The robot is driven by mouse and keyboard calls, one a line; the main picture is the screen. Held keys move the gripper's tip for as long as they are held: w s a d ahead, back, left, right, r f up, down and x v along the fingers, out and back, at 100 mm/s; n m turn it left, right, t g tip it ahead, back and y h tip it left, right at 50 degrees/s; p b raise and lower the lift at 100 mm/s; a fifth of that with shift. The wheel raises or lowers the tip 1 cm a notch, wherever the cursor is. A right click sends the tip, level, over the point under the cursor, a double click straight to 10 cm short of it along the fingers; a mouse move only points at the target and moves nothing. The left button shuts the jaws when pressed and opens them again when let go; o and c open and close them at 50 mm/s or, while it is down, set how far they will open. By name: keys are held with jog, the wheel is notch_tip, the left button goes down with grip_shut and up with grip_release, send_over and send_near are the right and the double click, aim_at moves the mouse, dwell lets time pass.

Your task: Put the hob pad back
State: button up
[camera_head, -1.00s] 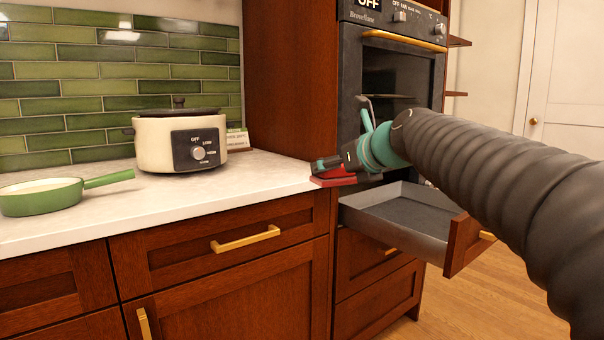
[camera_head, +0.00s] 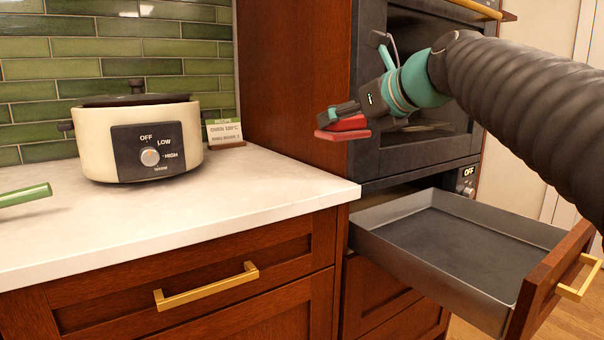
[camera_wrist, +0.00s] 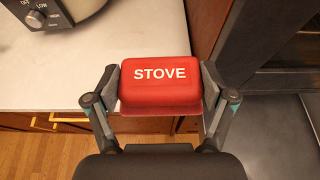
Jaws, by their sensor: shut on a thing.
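The hob pad is a red block (camera_wrist: 160,82) marked "STOVE" in the wrist view. My gripper (camera_head: 340,122) is shut on it, with one finger on each side of the pad. In the head view the red pad (camera_head: 345,132) is held in the air, above and beyond the right end of the white counter, in front of the oven. The open drawer (camera_head: 400,213) under the oven is grey inside and looks empty. The pad is higher than the drawer and to its left.
A cream slow cooker (camera_head: 95,145) and a recipe card (camera_head: 225,132) stand on the white counter (camera_head: 250,195). A green pan handle (camera_head: 25,195) shows at the left edge. The oven (camera_head: 415,85) is behind my arm. The counter's right part is clear.

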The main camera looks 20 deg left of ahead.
send_over(295, 185)
notch_tip(295, 185, down, 7)
jog(key=shift+w+a+r+b, duration=0.1)
jog(key=shift+w+b, duration=0.05)
jog(key=shift+b, duration=0.25)
jog(key=shift+f+b, duration=0.75)
jog(key=shift+f, duration=1.25)
jog(key=shift+f, duration=0.2)
jog(key=o, duration=1.1)
jog(key=shift+r, duration=0.1)
